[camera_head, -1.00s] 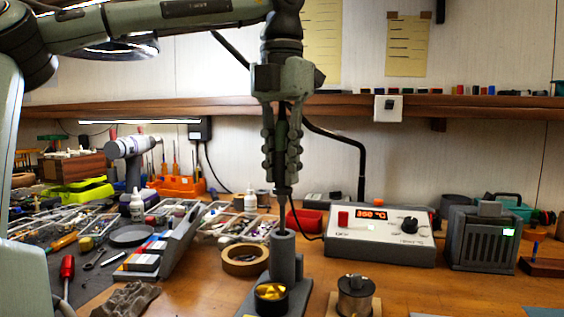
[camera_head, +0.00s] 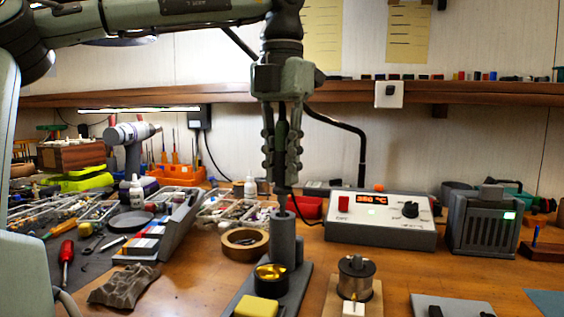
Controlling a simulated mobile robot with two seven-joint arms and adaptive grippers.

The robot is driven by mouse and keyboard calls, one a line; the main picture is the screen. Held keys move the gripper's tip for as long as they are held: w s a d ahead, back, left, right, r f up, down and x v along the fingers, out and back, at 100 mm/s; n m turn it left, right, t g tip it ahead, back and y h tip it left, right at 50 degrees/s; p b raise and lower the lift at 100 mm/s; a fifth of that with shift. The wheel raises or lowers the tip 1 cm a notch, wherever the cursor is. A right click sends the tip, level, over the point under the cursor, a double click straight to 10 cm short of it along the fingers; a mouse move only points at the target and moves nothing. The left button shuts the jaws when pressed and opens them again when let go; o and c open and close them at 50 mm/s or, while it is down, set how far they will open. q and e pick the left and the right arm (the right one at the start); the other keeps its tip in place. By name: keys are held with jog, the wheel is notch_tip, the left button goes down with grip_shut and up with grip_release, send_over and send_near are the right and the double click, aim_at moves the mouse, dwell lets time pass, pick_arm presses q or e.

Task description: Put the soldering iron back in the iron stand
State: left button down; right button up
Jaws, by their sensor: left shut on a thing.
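My left gripper (camera_head: 282,178) points straight down and is shut on the soldering iron (camera_head: 282,133), whose dark handle shows between the fingers. The iron is upright, with its lower end just below the fingertips. It lines up with the top of the grey tube of the iron stand (camera_head: 283,240). The iron's lower end meets the tube mouth in the picture; I cannot tell how far it is inside. The stand's base also carries a cup of brass wool (camera_head: 271,277) and a yellow sponge (camera_head: 256,306). My right gripper is not in view.
The soldering station (camera_head: 381,217) stands behind right of the stand, its display lit. A tape roll (camera_head: 244,243) is close on the left, and a metal spool (camera_head: 356,278) is on the right. A black curved pipe (camera_head: 362,165) rises behind.

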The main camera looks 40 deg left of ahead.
aim_at(282, 121)
pick_arm(q)
jog(key=shift+f+b, duration=1)
jog(key=shift+f, duration=0.7)
jog(key=c, duration=0.9)
grip_release()
jog(key=shift+r, duration=0.1)
jog(key=shift+r+p, duration=2.95)
jog(key=shift+r, duration=1.5)
